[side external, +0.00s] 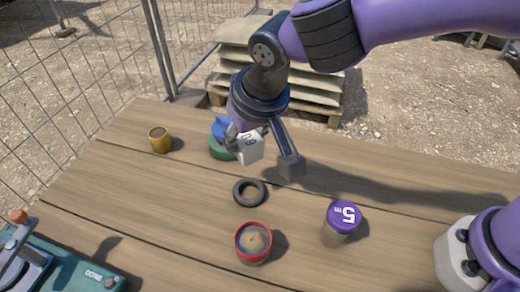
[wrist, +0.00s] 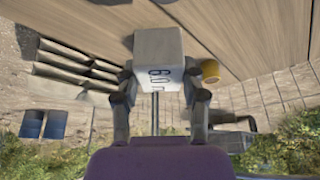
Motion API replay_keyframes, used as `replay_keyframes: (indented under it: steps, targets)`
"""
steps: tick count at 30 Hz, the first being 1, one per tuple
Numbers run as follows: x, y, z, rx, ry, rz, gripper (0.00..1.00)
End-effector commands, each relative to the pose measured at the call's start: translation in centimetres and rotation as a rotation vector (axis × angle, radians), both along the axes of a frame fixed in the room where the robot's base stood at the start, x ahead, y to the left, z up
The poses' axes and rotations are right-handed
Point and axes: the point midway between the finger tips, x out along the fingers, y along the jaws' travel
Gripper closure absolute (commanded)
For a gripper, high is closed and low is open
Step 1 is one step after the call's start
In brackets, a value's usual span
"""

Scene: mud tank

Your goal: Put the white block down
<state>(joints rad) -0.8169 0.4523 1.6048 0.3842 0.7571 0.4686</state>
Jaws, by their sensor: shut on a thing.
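The white block (side external: 250,148) has dark figures on its face. My gripper (side external: 238,138) is shut on it, near the back middle of the table. In the wrist view the white block (wrist: 158,46) sits between the two fingers of my gripper (wrist: 160,88), tilted against the upside-down-looking scene. A green round thing (side external: 219,150) shows just left of the block, partly hidden by it and the gripper. Whether the block touches the green thing or the table cannot be told.
A yellow cup (side external: 159,141) stands at the left. A black ring (side external: 249,192), a red-rimmed cup (side external: 253,242) and a purple-lidded jar (side external: 341,218) stand nearer the front. A teal box (side external: 60,270) with a lever is at the front left.

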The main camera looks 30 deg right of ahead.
Motion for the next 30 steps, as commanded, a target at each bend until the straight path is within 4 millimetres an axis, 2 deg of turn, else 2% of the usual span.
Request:
replay_keyframes:
  steps: [1, 3, 6, 10, 13, 15, 27, 30]
  targets:
    - [-0.4, -2.8, 0.0, -0.001, -0.001, -0.139, 0.90]
    - [-1.2, -6.4, -0.2, 0.001, -0.002, -0.329, 0.90]
    - [-2.5, -10.7, -0.5, 0.000, -0.003, -0.551, 0.90]
    - [-4.0, -14.3, -0.7, 0.001, -0.002, -0.736, 0.90]
    - [-4.6, -15.7, -1.2, -0.001, 0.000, -0.804, 0.90]
    - [-4.8, -16.1, -2.3, -0.006, 0.000, -0.823, 0.90]
    - [-4.8, -16.2, -8.2, -0.005, 0.001, -0.826, 0.90]
    - [-4.8, -16.1, -8.9, -0.002, 0.002, -0.825, 0.90]
